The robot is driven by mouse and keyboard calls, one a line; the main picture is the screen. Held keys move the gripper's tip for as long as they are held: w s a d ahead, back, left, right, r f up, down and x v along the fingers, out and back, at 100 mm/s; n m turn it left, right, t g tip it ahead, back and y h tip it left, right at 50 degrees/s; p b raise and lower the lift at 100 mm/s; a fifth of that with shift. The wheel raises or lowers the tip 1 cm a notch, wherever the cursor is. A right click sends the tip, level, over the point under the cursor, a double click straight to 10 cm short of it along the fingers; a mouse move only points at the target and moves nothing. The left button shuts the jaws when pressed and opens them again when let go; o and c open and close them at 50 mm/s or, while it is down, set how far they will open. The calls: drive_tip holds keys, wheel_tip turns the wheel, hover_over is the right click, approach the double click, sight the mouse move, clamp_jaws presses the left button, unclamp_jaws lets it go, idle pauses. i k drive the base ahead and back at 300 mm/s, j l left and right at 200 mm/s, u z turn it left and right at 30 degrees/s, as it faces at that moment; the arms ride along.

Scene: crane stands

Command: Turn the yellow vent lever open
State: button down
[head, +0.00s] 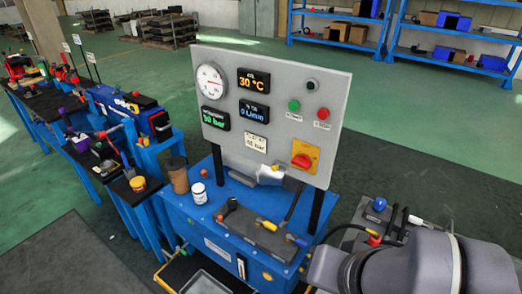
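A small yellow lever (266,224) sits on the dark grey valve block (250,232) on top of the blue stand (185,208), below the upright panel. I take it to be the vent lever; its exact angle is too small to read. A blue lever (297,240) is to its right on the same block, and a dark handle with an orange-brown part (231,204) is to its left. My grey arm fills the lower right corner, to the right of the block. My gripper does not show.
The grey panel (335,92) with gauge, displays and red rotary switch (302,160) rises behind the block. A white jar (199,194) and brown cup (178,179) stand left. A grey bench with a blue knob (379,204) and cables is right. Other workbenches stand far left.

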sight(266, 223)
drive_tip(key=i+j, duration=0.15)
drive_tip(key=j, duration=0.25)
drive_tip(key=i+j, duration=0.1)
drive_tip(key=j, duration=0.35)
drive_tip(key=i+j, duration=0.15)
drive_tip(key=j, duration=0.25)
drive_tip(key=z, duration=0.05)
